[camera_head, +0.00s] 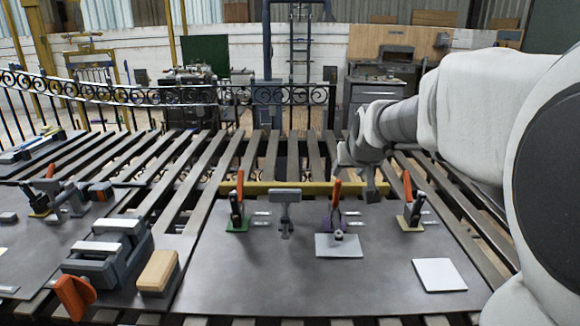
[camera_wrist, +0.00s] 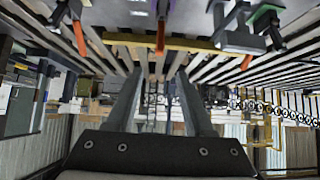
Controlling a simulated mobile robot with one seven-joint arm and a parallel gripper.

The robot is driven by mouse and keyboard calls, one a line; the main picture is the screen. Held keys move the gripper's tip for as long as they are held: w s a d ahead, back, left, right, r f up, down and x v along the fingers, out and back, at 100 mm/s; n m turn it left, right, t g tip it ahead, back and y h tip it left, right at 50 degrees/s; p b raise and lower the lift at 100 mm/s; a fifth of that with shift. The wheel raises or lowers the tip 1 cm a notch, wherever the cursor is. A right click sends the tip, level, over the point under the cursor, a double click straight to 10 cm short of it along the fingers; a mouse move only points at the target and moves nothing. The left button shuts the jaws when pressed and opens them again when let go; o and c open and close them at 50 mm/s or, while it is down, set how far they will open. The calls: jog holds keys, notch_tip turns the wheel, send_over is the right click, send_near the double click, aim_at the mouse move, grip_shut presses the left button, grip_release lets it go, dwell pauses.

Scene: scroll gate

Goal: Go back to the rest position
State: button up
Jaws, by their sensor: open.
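My arm reaches in from the right in the head view. My gripper (camera_head: 357,176) is over the far edge of the dark metal plate (camera_head: 260,285), near the yellow bar (camera_head: 262,187) and behind the purple-based clamp (camera_head: 336,212). In the wrist view my gripper's two fingers (camera_wrist: 157,75) stand apart with nothing between them. The yellow bar (camera_wrist: 205,46) and several orange handles lie beyond the fingertips there. I cannot tell the exact height of the gripper above the slats.
A green-based clamp (camera_head: 237,215), a grey bracket (camera_head: 285,205) and a beige-based clamp (camera_head: 411,213) stand on the plate. A pale square (camera_head: 439,274) lies front right. A vise (camera_head: 105,255) and wooden block (camera_head: 158,271) are left. A scroll fence (camera_head: 150,94) runs behind.

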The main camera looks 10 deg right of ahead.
jog(key=s+a+r+g+p, duration=0.1)
jog(key=s+a+p, duration=0.2)
jog(key=s, duration=0.6)
jog(key=s+a+r+n+g+y+p, duration=0.1)
jog(key=s+a+p, duration=0.3)
jog(key=s, duration=0.5)
jog(key=s+a+r+n+g+p, duration=0.1)
jog(key=s+a+r+p, duration=0.1)
jog(key=s, duration=0.7)
jog(key=shift+s+a+r+g+y+p, duration=0.4)
jog(key=shift+a+p, duration=0.25)
jog(key=shift+a, duration=0.15)
jog(key=shift+d, duration=0.1)
